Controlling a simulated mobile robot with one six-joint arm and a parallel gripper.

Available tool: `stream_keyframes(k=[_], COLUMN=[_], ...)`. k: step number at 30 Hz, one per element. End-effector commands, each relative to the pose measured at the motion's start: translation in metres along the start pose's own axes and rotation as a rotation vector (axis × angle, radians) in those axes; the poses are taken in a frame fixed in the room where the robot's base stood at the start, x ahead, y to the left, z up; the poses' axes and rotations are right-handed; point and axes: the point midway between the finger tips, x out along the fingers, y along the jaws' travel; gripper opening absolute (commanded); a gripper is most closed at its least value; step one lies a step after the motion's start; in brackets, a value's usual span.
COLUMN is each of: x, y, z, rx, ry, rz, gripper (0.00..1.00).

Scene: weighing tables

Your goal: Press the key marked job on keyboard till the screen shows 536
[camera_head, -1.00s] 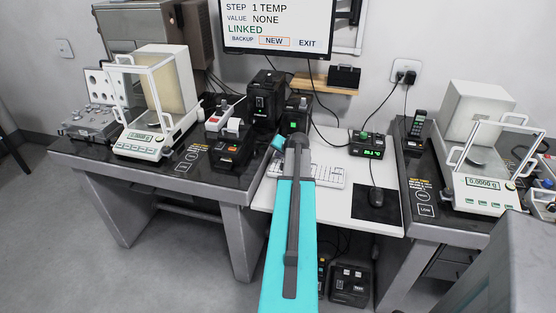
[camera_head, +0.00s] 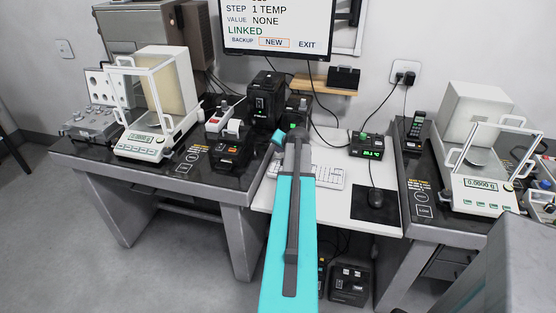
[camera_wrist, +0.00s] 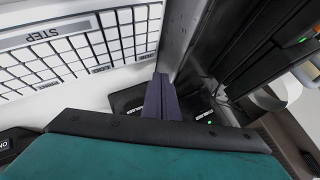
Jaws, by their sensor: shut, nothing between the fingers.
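A white keyboard (camera_wrist: 75,50) fills the upper left of the wrist view, with a large label STEP and several small marked keys along its near edge. In the head view the keyboard (camera_head: 318,176) lies on the white desk, partly hidden behind my teal arm, which also hides the gripper. The screen (camera_head: 277,25) reads STEP 1 TEMP, VALUE NONE, LINKED; its top line is cut off.
Black boxes (camera_head: 267,98) stand behind and left of the keyboard. Balances stand on the left (camera_head: 140,147) and right (camera_head: 480,197) tables.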

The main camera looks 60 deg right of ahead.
Motion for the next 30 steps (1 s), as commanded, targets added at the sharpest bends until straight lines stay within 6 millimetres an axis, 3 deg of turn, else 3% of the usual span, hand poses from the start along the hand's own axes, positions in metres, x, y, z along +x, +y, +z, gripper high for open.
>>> stream_keyframes(k=[12, 30], x=[-0.02, -0.021], y=[-0.015, -0.016], z=[-0.014, -0.015], rx=[0.0, 0.0], ry=[0.001, 0.0], rz=[0.0, 0.0], gripper=[0.0, 0.0])
